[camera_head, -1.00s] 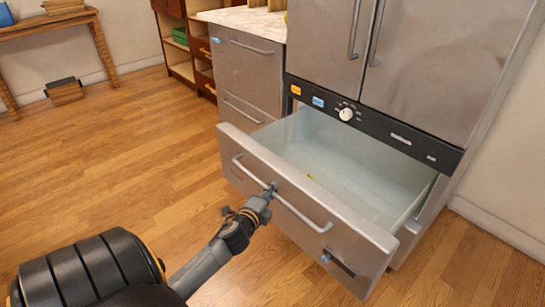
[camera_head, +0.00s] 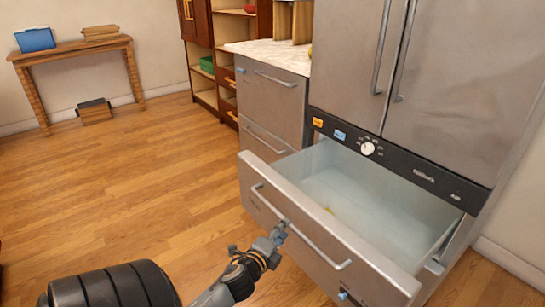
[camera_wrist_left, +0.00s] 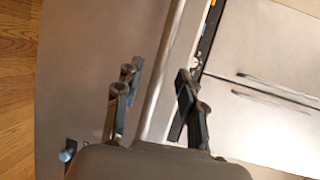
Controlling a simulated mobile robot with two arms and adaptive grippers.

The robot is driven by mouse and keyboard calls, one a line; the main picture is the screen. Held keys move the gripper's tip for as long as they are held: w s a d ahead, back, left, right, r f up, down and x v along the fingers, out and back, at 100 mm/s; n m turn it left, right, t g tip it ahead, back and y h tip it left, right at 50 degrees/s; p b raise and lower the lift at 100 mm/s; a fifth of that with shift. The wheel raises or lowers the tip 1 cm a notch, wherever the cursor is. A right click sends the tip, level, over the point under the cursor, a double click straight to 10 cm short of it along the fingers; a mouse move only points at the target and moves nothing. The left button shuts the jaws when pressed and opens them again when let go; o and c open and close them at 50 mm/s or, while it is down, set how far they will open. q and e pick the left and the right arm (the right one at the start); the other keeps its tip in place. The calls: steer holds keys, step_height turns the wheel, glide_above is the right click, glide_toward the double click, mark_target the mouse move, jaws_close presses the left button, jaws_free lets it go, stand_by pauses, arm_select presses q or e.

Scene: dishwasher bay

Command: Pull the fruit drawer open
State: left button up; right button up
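The fruit drawer (camera_head: 318,232) is the wide steel drawer under the fridge doors. In the left wrist view, the bar (camera_wrist_left: 165,75) passes between the two fingers of my left gripper (camera_wrist_left: 158,90), which stand apart with gaps beside the bar. The gripper looks open around the handle. My right gripper is not in view.
The fridge doors (camera_head: 455,85) above are shut. A control panel (camera_head: 385,158) with a white knob sits over the drawer. A steel drawer cabinet (camera_head: 268,105) with a pale counter stands to the left. The wooden floor (camera_head: 130,190) at left is clear.

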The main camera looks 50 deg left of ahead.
arm_select(q)
steer(key=v, duration=0.7)
steer(key=shift+s, duration=0.25)
steer(key=shift+r, duration=0.1)
